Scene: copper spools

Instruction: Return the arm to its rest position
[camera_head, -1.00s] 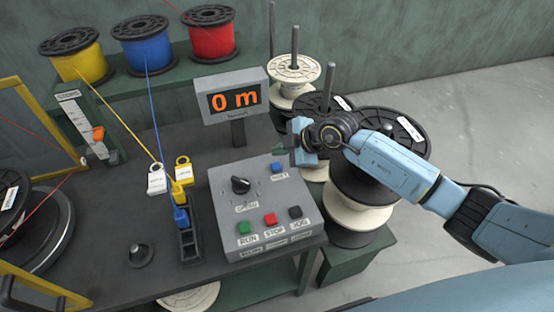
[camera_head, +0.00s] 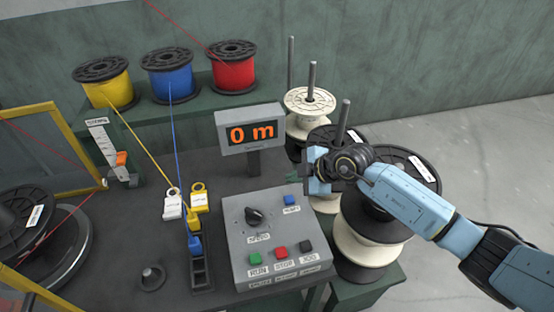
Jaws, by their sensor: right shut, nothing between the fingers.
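My right arm (camera_head: 405,203) comes in from the lower right in the head view. My right gripper (camera_head: 313,178) is shut and empty. It shows in front of the spool stacks, above and behind the right back corner of the grey control box (camera_head: 272,240). The gripper's fingertips are small and partly hidden by its own body. My left gripper is not in view.
Spools with upright rods (camera_head: 345,120) stand right of the control box, close behind my right arm. A display (camera_head: 250,130) reads 0 m. Yellow (camera_head: 108,92), blue (camera_head: 170,85) and red (camera_head: 233,75) spools sit on the back shelf. Open floor (camera_head: 490,150) lies to the right.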

